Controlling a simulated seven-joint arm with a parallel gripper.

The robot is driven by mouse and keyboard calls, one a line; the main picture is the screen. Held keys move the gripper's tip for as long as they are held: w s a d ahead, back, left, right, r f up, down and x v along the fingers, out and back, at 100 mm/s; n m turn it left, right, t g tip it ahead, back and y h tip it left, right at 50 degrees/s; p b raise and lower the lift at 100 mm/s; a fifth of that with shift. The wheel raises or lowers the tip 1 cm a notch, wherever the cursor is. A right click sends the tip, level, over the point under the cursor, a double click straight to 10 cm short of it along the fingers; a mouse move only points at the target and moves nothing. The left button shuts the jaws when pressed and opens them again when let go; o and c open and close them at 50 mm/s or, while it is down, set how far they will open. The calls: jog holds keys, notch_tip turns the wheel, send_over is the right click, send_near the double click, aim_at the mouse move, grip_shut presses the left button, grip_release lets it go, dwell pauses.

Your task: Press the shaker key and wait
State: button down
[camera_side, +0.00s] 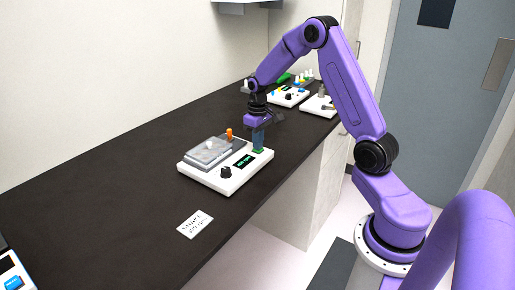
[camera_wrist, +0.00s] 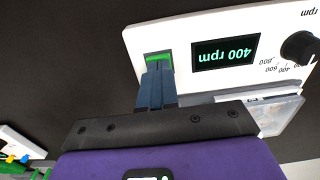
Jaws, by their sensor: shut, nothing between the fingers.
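The shaker (camera_side: 214,184) is a white box on the dark bench, with a grey platform (camera_side: 197,157) carrying a clear plate-like item (camera_side: 209,149). Its display (camera_side: 243,161) shows green text, and in the wrist view the display (camera_wrist: 225,52) reads 400 rpm, upside down. A black knob (camera_side: 226,172) sits on the front panel; the knob also shows in the wrist view (camera_wrist: 299,47). The green key (camera_wrist: 158,56) is at the panel's end. My gripper (camera_side: 258,149) points down, its shut blue fingertips (camera_wrist: 158,66) at the key, partly covering it. I cannot tell whether the key is pressed in.
A white card (camera_side: 195,223) reading "SHAKE" with a smaller line lies in front of the shaker. An orange peg-like part (camera_side: 229,134) stands at the platform's corner. Other white devices (camera_side: 288,96) stand farther back.

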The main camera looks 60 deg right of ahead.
jog(key=shift+r, duration=0.85)
